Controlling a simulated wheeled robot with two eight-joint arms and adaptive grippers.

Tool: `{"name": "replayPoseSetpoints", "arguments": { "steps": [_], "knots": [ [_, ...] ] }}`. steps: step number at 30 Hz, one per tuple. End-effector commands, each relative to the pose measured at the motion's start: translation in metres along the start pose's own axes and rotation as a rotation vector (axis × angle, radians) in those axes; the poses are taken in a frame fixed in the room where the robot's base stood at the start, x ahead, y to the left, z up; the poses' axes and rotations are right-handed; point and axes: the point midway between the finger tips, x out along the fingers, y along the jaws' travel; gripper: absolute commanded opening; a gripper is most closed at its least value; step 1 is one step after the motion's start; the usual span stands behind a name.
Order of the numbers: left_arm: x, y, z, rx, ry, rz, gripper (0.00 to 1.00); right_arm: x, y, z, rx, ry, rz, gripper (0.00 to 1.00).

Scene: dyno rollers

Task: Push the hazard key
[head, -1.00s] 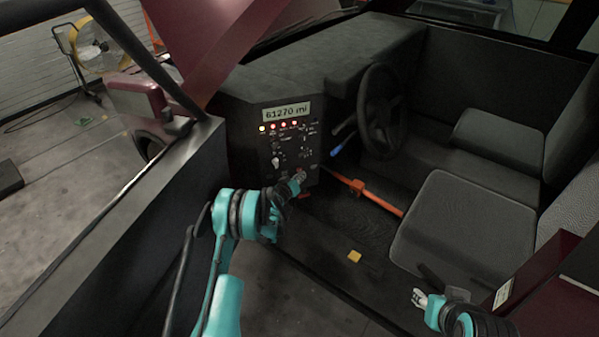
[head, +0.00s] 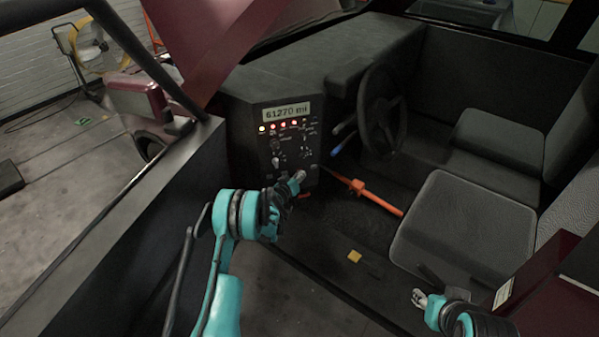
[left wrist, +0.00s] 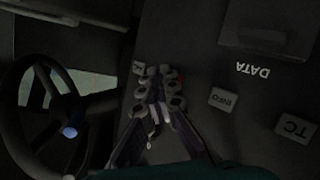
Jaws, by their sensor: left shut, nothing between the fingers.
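My left gripper (head: 297,182) is shut and empty, in front of the lower part of the dark dash panel (head: 263,152). In the left wrist view its closed fingertips (left wrist: 159,90) are over the panel, which appears upside down. A key with a small red mark (left wrist: 179,77) shows partly behind the fingertips; I cannot tell whether it is the hazard key or whether the fingers touch it. An INFO key (left wrist: 223,99) and a TC key (left wrist: 296,128) sit to the right, clear of the fingers. My right gripper (head: 420,298) is low at the right; its opening is unclear.
A mileage display (head: 287,112) and a row of lit lamps (head: 278,127) are above the keys. The door (head: 120,225) stands at the left. Seats (head: 462,225) fill the right side.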

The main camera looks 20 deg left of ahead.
Motion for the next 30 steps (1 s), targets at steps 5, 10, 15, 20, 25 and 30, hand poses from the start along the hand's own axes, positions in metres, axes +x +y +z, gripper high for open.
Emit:
{"name": "replayPoseSetpoints", "arguments": {
  "steps": [5,10,15,20,25,30],
  "knots": [
    [0.0035,-0.0025,-0.0028,0.000,0.000,0.000,0.00,0.0000,0.0000,0.0000,0.000,0.000,0.000,0.40],
    [0.0034,-0.0025,-0.0029,0.000,0.000,0.000,0.00,0.0000,0.0000,0.0000,0.000,0.000,0.000,0.40],
    [0.0037,-0.0028,-0.0032,0.000,0.000,0.000,0.00,0.0000,0.0000,0.0000,0.000,0.000,0.000,0.40],
    [0.0041,-0.0030,-0.0034,0.000,0.000,0.000,0.00,0.0000,0.0000,0.0000,0.000,0.000,0.000,0.40],
    [0.0014,-0.0011,-0.0014,0.000,0.000,0.000,0.00,0.0000,0.0000,0.0000,0.000,0.000,0.000,0.40],
    [-0.0030,0.0019,0.0015,0.001,0.000,0.000,0.00,0.0000,0.0000,0.0000,0.000,0.000,0.000,0.40]
  ]
}}
